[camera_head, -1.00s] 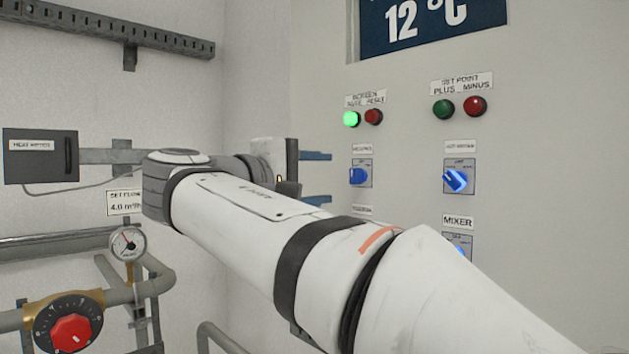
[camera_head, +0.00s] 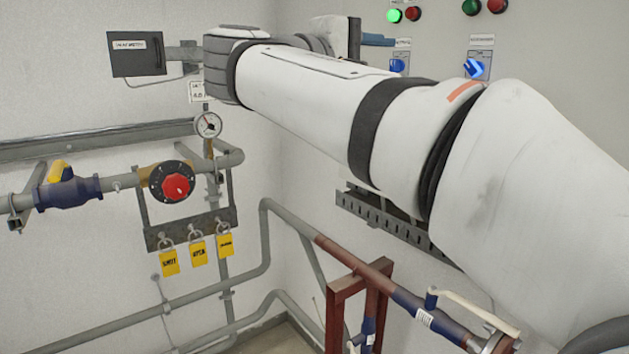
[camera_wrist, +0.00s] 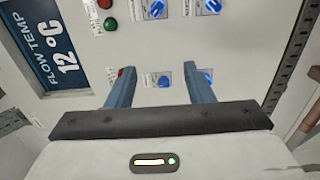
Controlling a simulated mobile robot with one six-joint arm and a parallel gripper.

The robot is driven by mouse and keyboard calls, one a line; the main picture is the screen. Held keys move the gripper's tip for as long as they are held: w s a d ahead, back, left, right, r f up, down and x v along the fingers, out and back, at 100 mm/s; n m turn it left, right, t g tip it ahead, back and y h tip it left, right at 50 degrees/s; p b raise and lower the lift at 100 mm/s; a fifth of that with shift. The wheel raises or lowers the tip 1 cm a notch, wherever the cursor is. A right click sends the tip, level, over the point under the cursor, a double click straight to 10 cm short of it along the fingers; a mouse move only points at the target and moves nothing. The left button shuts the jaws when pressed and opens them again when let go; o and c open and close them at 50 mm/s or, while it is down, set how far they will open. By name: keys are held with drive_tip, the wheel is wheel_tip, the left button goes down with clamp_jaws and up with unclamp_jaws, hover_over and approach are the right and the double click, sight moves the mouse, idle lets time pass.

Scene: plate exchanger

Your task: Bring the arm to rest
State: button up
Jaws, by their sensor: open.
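My white arm (camera_head: 310,90) with grey and black joint bands crosses the head view from the lower right to the upper middle. My gripper is at its far end, in front of the wall panel. In the wrist view my gripper (camera_wrist: 157,72) is open, with two blue fingers apart and nothing between them. The fingers point toward the panel (camera_wrist: 230,55), over the area of its blue switches. In the head view only one blue finger (camera_head: 378,40) shows clearly; the other is hidden.
At the left are a pressure gauge (camera_head: 208,125), a valve with a red knob (camera_head: 178,186) and yellow tags (camera_head: 197,252) below it. Pipes and a brown-red frame (camera_head: 338,310) stand under my arm. A grey box (camera_head: 136,54) hangs at the upper left.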

drive_tip(key=s+d+f+g+y, duration=0.2)
drive_tip(key=d+f+y, duration=0.15)
drive_tip(key=f, duration=0.75)
drive_tip(key=s+d+f+g+y, duration=0.1)
drive_tip(key=d+f+g+y, duration=0.3)
drive_tip(key=f, duration=0.7)
drive_tip(key=s+f+m+y, duration=0.3)
drive_tip(key=s+f, duration=0.4)
drive_tip(key=f, duration=0.4)
drive_tip(key=s+a+f+m+g+y, duration=0.1)
drive_tip(key=s+f+m+y, duration=0.3)
drive_tip(key=s+f, duration=0.3)
wheel_tip(320, 180, down, 4)
drive_tip(key=shift+a, duration=0.2)
